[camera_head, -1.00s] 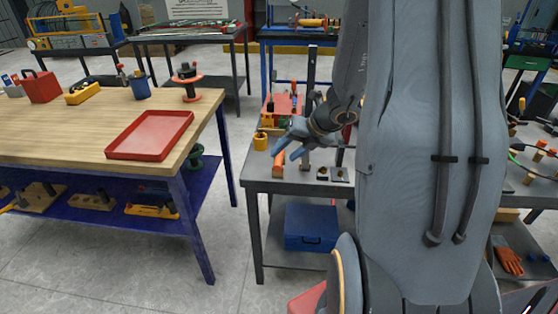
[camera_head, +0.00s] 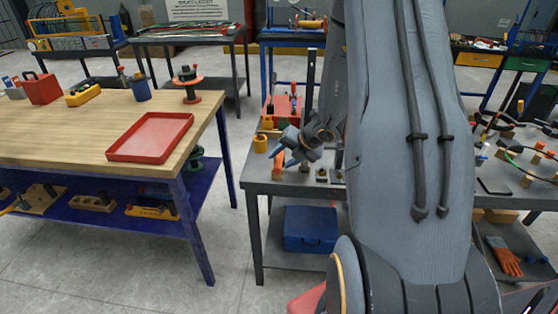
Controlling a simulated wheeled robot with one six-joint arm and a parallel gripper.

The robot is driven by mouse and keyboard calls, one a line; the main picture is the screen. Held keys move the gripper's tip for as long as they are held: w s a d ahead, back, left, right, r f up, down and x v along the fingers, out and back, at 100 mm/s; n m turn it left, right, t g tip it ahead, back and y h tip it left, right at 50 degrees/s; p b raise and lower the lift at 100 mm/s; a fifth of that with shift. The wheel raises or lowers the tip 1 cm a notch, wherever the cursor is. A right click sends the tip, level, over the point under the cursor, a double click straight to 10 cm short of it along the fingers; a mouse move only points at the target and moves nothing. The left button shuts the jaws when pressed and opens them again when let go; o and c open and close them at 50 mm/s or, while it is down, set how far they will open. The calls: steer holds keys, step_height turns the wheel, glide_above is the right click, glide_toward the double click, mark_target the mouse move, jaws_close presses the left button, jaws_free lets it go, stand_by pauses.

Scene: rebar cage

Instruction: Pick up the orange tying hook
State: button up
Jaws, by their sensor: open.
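A small upright orange piece (camera_head: 277,172), which looks like the orange tying hook's handle, is at the left front edge of the grey table (camera_head: 300,188). It is partly hidden by my gripper (camera_head: 284,158), and its full shape is too small to tell. My gripper has blue fingers and is open, pointing down and to the left. Its fingers overlap the orange piece in the picture. I cannot tell whether they touch it or are in front of it.
A yellow cup (camera_head: 260,144) and a red toolbox (camera_head: 283,108) stand behind my gripper. Small dark blocks (camera_head: 336,175) sit to its right. A blue box (camera_head: 310,229) is on the lower shelf. A wooden table with a red tray (camera_head: 150,137) is at the left.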

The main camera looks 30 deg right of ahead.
jaws_close()
steer(key=shift+r, duration=0.1)
step_height(320, 180, up, 10)
stand_by(0.7)
